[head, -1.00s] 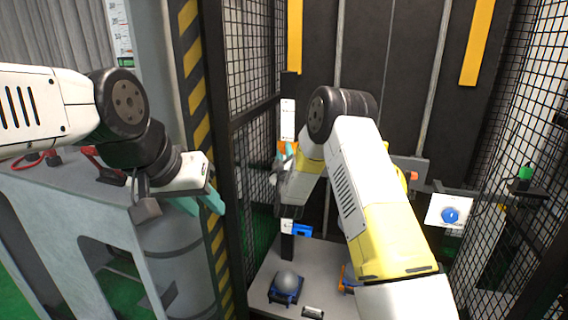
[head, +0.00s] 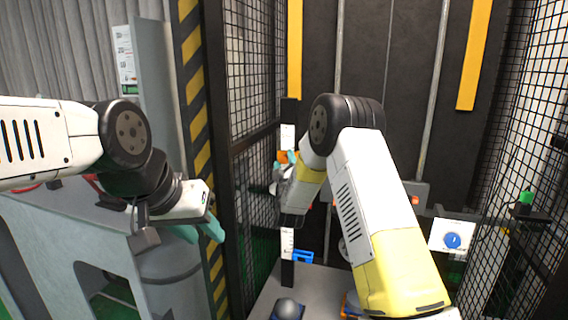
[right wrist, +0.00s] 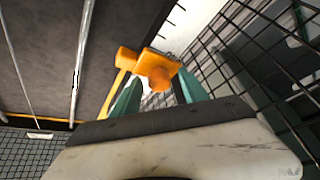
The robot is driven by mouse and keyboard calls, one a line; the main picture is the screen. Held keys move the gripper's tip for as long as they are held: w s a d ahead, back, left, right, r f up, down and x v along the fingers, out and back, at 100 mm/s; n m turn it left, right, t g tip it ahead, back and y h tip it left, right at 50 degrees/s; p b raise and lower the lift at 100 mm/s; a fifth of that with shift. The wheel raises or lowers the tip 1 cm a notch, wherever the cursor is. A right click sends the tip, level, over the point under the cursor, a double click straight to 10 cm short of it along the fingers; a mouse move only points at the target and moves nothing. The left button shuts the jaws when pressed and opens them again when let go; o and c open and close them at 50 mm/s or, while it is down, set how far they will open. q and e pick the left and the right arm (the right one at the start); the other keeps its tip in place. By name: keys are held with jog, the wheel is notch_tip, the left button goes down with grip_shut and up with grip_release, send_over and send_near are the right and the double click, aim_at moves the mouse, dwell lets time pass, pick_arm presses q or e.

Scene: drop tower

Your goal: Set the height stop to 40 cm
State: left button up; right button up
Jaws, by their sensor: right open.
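The orange height stop (head: 284,156) sits on the upright white scale strip (head: 287,242), in its upper part. The strip's numbers are too small to read. My right gripper (head: 288,162) is at the stop, its teal fingers partly hidden by my wrist. In the right wrist view the stop's round orange knob (right wrist: 160,77) lies between the two teal fingers of the open right gripper (right wrist: 158,90). I cannot tell whether either finger touches it. My left gripper (head: 198,234) hangs away at the left, its teal fingers partly hidden; nothing shows in it.
A blue bracket (head: 302,257) is low on the strip. A grey ball (head: 287,308) rests on the base below. Wire mesh (head: 254,180) stands close left of the strip. A panel with a blue knob (head: 452,241) is at the right. A grey bench (head: 70,225) is at the left.

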jog(key=v, duration=0.7)
jog(key=shift+s, duration=0.4)
jog(key=s+d+r+m+g+y, duration=0.2)
jog(key=s+d+r+m+g, duration=0.2)
jog(key=s+d+r+g, duration=0.35)
jog(key=s+d+m+g, duration=0.2)
jog(key=s+d+g, duration=0.1)
jog(key=s, duration=1.3)
jog(key=s+d+f+m+g+h, duration=0.1)
jog(key=s+d+m+g, duration=0.2)
jog(key=s, duration=1.3)
jog(key=shift+g, duration=0.75)
jog(key=shift+f, duration=0.15)
jog(key=shift+c, duration=0.2)
